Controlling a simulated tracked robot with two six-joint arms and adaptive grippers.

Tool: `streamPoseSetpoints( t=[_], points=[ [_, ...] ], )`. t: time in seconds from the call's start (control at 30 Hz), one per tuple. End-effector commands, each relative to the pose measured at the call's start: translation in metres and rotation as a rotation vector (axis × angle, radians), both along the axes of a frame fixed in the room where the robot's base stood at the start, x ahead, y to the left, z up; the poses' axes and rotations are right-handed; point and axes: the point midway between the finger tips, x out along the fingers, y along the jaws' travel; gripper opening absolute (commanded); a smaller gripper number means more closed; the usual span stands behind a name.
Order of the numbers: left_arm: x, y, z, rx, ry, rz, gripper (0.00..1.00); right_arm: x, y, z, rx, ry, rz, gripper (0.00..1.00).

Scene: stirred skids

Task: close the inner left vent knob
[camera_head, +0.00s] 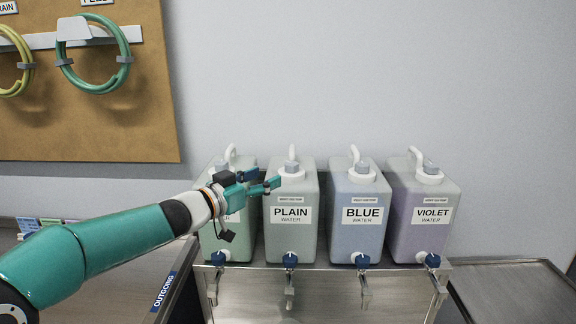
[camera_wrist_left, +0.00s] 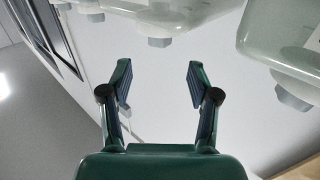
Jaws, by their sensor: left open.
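The inner left jug, labelled PLAIN (camera_head: 290,240), stands second from the left. Its grey vent knob (camera_head: 292,166) sits on the white cap on top. My left gripper (camera_head: 272,181) reaches in from the left, its fingers over the leftmost jug and close to the left side of the PLAIN cap. Contact with the knob cannot be told. In the left wrist view the gripper (camera_wrist_left: 158,80) is open with nothing between its fingers. Two grey knobs show there, one at top centre (camera_wrist_left: 160,42) and one at right (camera_wrist_left: 292,102); which jugs they belong to is unclear. My right gripper is not in view.
The BLUE jug (camera_head: 360,240) and VIOLET jug (camera_head: 420,230) stand to the right on a metal stand (camera_head: 325,300). Each jug has a white handle on top and a blue-knobbed tap at its lower front. A pegboard with hoses (camera_head: 120,130) hangs at upper left.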

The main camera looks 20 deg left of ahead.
Motion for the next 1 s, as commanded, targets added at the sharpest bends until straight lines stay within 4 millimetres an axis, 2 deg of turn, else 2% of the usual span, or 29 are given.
streamPoseSetpoints(
  t=[0.2,0.4,0.6,0.87,1.0],
  points=[
    [0.044,-0.020,0.002,0.000,0.001,-0.002,0.61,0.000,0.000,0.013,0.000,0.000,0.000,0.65],
    [0.071,-0.031,0.001,-0.001,0.001,-0.001,0.61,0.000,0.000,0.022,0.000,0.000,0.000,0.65],
    [0.082,-0.036,0.001,0.000,0.000,0.000,0.61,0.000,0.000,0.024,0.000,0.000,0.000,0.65],
    [0.082,-0.036,0.000,0.000,0.000,0.000,0.61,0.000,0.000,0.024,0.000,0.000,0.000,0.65],
    [0.082,-0.036,0.000,0.000,0.000,0.000,0.41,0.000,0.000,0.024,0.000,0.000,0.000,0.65]
  ],
)
